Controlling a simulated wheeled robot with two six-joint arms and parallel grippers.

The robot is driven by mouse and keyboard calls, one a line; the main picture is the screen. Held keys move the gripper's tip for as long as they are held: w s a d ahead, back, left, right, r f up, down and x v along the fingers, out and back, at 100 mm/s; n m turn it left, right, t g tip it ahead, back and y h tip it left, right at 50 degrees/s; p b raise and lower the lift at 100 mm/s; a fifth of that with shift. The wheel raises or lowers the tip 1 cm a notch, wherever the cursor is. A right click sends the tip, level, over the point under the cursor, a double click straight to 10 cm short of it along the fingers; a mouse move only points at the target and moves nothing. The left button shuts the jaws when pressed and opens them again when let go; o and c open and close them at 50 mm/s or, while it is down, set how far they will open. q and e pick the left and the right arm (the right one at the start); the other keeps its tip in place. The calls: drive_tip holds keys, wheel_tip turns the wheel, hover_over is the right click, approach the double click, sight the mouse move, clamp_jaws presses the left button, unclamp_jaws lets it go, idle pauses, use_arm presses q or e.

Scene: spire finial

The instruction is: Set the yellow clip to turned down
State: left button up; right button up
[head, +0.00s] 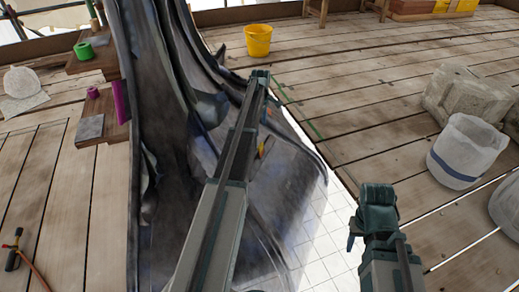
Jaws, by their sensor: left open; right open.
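The dark grey, fluted spire finial (160,130) fills the middle left in the head view. A small yellow-orange piece (265,148), likely the yellow clip, shows on its lower right slope, just right of my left arm. It is too small and partly covered to tell which way it is turned. My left gripper (260,76) is open, beyond and above that piece at the end of the long arm, apart from it. My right gripper (376,198) is open and empty, to the lower right over the floor, well away from the finial.
Wooden steps at the left hold a green roll (84,50) and a magenta piece (119,101). A yellow bucket (258,40) stands behind. Stone blocks (465,98) and a white bucket (465,150) stand at the right.

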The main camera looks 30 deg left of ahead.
sight(259, 147)
use_arm(q)
wheel_tip(259, 147, down, 13)
drive_tip(key=b, duration=1.3)
drive_tip(key=shift+f, duration=0.2)
drive_tip(key=shift+r, duration=0.1)
drive_tip(key=c, duration=1.4)
drive_tip(key=shift+o, duration=0.2)
drive_tip(key=shift+a+h, duration=0.4)
drive_tip(key=shift+h, duration=0.2)
drive_tip(key=shift+a+f+h+b, duration=0.15)
drive_tip(key=shift+f+h+b, duration=0.1)
drive_tip(key=shift+h+b, duration=0.4)
